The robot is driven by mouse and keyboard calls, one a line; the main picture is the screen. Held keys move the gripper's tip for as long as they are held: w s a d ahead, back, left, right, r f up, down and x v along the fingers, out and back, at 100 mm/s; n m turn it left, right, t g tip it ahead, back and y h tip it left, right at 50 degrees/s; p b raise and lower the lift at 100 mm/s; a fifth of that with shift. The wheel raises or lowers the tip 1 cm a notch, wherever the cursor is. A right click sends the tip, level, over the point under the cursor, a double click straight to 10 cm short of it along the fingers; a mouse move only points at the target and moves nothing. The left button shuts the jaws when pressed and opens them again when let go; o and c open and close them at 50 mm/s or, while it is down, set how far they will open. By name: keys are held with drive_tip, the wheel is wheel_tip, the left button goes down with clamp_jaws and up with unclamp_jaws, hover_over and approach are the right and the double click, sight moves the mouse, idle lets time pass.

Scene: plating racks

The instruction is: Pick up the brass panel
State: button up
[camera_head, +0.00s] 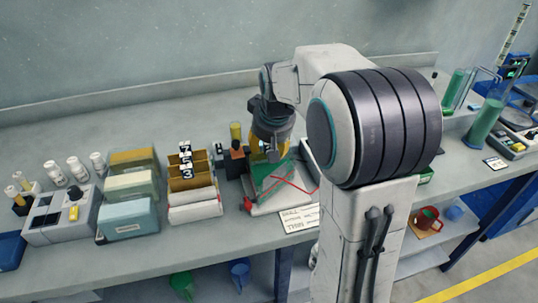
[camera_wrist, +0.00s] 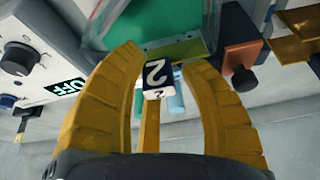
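My gripper (camera_head: 268,155) hangs over a tilted white-and-green tray (camera_head: 270,185) near the middle of the bench. In the wrist view its two yellow fingers (camera_wrist: 162,62) stand apart. A small cube marked 2 (camera_wrist: 156,78) shows between them, nearer the left finger, with a narrow yellow strip (camera_wrist: 150,130) below it. I cannot tell whether this strip is a panel edge or part of the gripper; no grip on it is visible. Brass-coloured plates show in the rack (camera_head: 194,180) to the left, with tags 7, 5 and 3, and at the wrist view's top right (camera_wrist: 300,22).
Stacked boxes (camera_head: 128,212) and a grey device (camera_head: 62,215) stand farther left. A white card (camera_head: 298,219) lies at the front edge. Green cylinders (camera_head: 484,122) stand at right.

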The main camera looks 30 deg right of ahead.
clamp_jaws()
drive_tip(key=shift+r, duration=0.3)
idle(0.4)
drive_tip(key=shift+s+r+p, duration=0.1)
drive_tip(key=shift+r+p, duration=2.65)
drive_tip(key=shift+r, duration=0.2)
drive_tip(key=shift+r+p, duration=0.3)
drive_tip(key=shift+r, duration=0.1)
drive_tip(key=shift+f, duration=0.1)
